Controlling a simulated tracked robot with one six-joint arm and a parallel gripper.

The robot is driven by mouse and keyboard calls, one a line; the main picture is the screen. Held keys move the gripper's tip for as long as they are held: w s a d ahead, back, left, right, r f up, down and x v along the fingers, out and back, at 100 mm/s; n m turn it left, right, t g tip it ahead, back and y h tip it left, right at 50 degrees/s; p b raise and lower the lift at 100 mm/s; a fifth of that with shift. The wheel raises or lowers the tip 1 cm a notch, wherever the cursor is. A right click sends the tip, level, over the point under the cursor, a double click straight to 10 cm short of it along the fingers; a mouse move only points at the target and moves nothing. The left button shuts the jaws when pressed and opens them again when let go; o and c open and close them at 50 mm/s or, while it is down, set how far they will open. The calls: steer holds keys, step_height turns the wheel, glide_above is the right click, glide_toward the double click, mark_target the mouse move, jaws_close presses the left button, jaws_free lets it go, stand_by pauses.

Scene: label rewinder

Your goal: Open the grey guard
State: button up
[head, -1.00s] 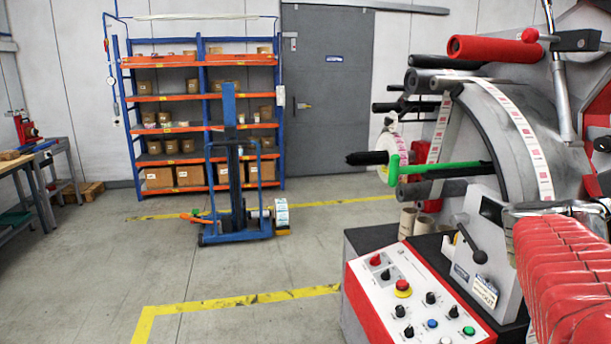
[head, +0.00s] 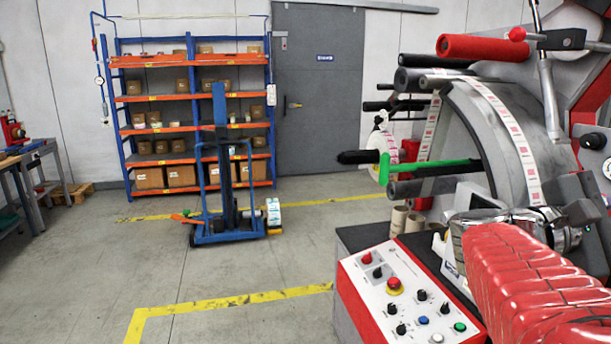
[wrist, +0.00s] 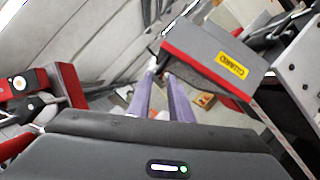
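In the wrist view, a grey box-like part (wrist: 218,62) with a red edge bears a yellow GUARD label, in the upper right. A dark part shows at its left end, close to my fingertips. My gripper (wrist: 161,74) points up the picture, with its two purple fingers a little apart. No object is clearly seen between them, and I cannot tell whether they touch the dark part. In the head view, my red-sleeved arm reaches to the machine at lower right; the fingers are not clearly seen there, and I cannot make out the labelled part.
A red and white control panel (head: 412,295) with buttons and knobs stands left of my arm. A large curved grey body (head: 478,125) with a label web is behind it. A green lever (head: 430,167) juts left. A blue lift trolley (head: 226,190) stands on open floor.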

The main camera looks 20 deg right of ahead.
steer(key=w+a, duration=0.2)
steer(key=a, duration=0.6)
steer(key=shift+f+g, duration=0.3)
steer(key=shift+f, duration=0.15)
stand_by(0.6)
stand_by(0.5)
step_height(320, 180, down, 12)
steer(key=w+t+y, duration=0.2)
steer(key=t+y, duration=0.2)
steer(key=w+a+f+m+t+y, duration=0.1)
steer(key=w+a+f+t+y, duration=0.1)
steer(key=a+f+y, duration=0.3)
steer(key=w+a+f+t, duration=0.2)
steer(key=a+f, duration=0.1)
steer(key=f, duration=0.5)
steer(key=w+a+f+t+y, duration=0.1)
steer(key=w+a+t+y, duration=0.1)
steer(key=a, duration=0.6)
steer(key=w+a+f+t+y, duration=0.2)
steer(key=a+y, duration=0.2)
steer(key=a, duration=0.5)
steer(key=w+a+f+m+t+y, duration=0.1)
steer(key=w+a+f+t+y, duration=0.1)
steer(key=a, duration=0.6)
steer(key=shift+a+f+y, duration=0.2)
steer(key=shift+a+y, duration=0.1)
steer(key=shift+y, duration=0.5)
